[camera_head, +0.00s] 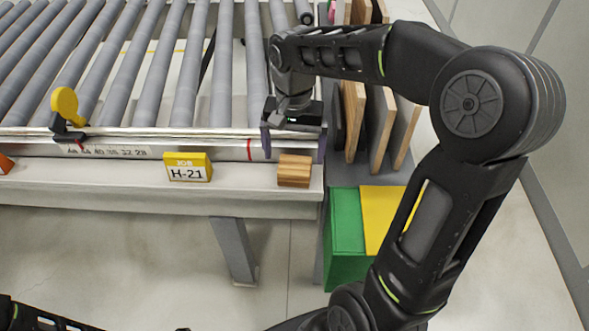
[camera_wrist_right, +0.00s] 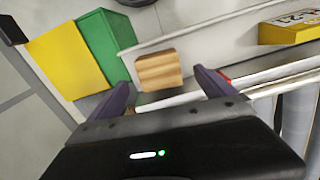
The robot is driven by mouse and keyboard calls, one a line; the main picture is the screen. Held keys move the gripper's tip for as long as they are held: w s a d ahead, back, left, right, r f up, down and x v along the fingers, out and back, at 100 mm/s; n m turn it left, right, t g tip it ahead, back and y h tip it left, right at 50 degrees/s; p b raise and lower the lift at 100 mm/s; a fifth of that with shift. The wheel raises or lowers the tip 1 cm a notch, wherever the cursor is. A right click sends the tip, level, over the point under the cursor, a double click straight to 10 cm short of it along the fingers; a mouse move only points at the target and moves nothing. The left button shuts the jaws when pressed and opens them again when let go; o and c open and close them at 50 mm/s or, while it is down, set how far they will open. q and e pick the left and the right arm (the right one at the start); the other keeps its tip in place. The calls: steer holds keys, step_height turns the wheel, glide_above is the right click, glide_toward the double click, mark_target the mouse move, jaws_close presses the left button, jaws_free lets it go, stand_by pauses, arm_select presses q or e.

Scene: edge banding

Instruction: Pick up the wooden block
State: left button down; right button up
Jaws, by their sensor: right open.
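The wooden block (camera_head: 294,171) is a small striped brown block on the front ledge of the roller conveyor, near its right end. In the right wrist view the block (camera_wrist_right: 159,70) lies ahead of the fingertips, roughly between their lines. My right gripper (camera_head: 293,148) is open, with its two purple fingers apart, just behind the block in the head view. In the right wrist view nothing shows between the fingers of the gripper (camera_wrist_right: 165,88). My left arm shows only in part at the bottom left of the head view, and its gripper is out of sight.
A yellow job sign (camera_head: 188,167) stands left of the block on the ledge (camera_head: 110,180). The rollers (camera_head: 188,75) lie behind. Upright boards (camera_head: 381,125) stand close on the right, above a green box (camera_head: 346,222) and a yellow one (camera_head: 381,212). The ledge between sign and block is clear.

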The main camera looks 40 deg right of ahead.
mark_target(294, 165)
steer(key=shift+d+f+p, duration=0.15)
steer(key=shift+f+p, duration=0.4)
steer(key=shift+f, duration=2.1)
steer(key=c, duration=1.6)
step_height(294, 165, up, 10)
steer(key=shift+r+b, duration=0.1)
steer(key=shift+b, duration=0.35)
